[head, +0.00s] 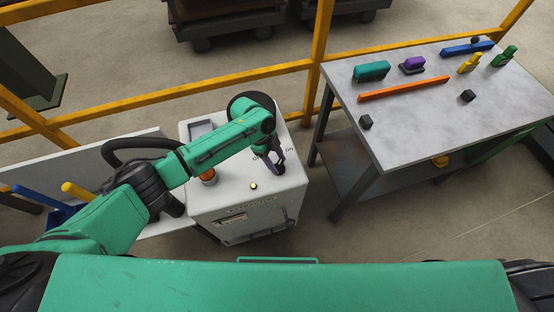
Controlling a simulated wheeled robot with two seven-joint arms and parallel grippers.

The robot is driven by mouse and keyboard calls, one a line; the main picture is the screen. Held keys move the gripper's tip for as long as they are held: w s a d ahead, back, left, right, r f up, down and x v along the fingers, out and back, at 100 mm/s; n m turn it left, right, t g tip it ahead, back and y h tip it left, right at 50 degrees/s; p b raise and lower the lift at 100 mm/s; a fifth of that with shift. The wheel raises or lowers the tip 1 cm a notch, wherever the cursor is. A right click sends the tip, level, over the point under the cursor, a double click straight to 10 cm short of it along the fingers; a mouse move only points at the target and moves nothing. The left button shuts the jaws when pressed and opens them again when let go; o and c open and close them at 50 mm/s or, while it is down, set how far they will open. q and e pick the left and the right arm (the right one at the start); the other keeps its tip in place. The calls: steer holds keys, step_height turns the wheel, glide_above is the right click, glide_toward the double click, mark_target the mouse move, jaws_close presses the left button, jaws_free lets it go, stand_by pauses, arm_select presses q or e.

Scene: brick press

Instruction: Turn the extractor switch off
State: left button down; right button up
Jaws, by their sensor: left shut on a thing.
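The extractor control box (232,200) is a pale grey cabinet left of the table, with its panel facing up. My left arm reaches over it from the left. My left gripper (280,169) points down at the right part of the panel, beside the "ON" lettering, and is shut on the extractor switch there. The gripper hides most of the switch, so I cannot tell which way it points. An orange-red button (208,177) and a small lit yellowish lamp (254,186) are on the same panel. My right gripper is not in view.
A grey-topped table (420,120) to the right holds brushes, an orange bar (404,90), small dark blocks and bottle-like items. Yellow railing (319,50) runs behind. A blue bin (62,214) with handles stands at the left. A black hose (125,146) curves behind my arm.

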arm_select(q)
steer(key=n+p, duration=0.1)
steer(key=n+t+p, duration=0.1)
steer(key=n, duration=0.1)
steer(key=n+p, duration=0.1)
steer(key=p, duration=0.1)
steer(key=shift+s+r+n+t, duration=0.15)
steer(key=shift+r+n+t, duration=0.15)
steer(key=shift+t, duration=0.1)
steer(key=n+t+p, duration=0.1)
steer(key=n+p, duration=0.1)
steer(key=n+t+p, duration=0.1)
steer(key=n+p, duration=0.1)
steer(key=n, duration=0.1)
steer(key=shift+s+d, duration=0.1)
steer(key=shift+s, duration=0.05)
steer(key=n+t+p, duration=0.1)
steer(key=n, duration=0.3)
steer(key=shift+d+y+p, duration=0.1)
steer(key=shift+y+p, duration=0.25)
steer(key=shift+y, duration=0.05)
steer(key=shift+f+n+t+y+p, duration=0.15)
steer(key=shift+n+t+y, duration=0.15)
steer(key=shift+n, duration=0.6)
steer(key=shift+n+t+y+p, duration=0.2)
steer(key=shift+n+y, duration=0.2)
steer(key=shift+n, duration=0.5)
steer(key=shift+c, duration=1.4)
jaws_free()
steer(key=shift+o, duration=0.2)
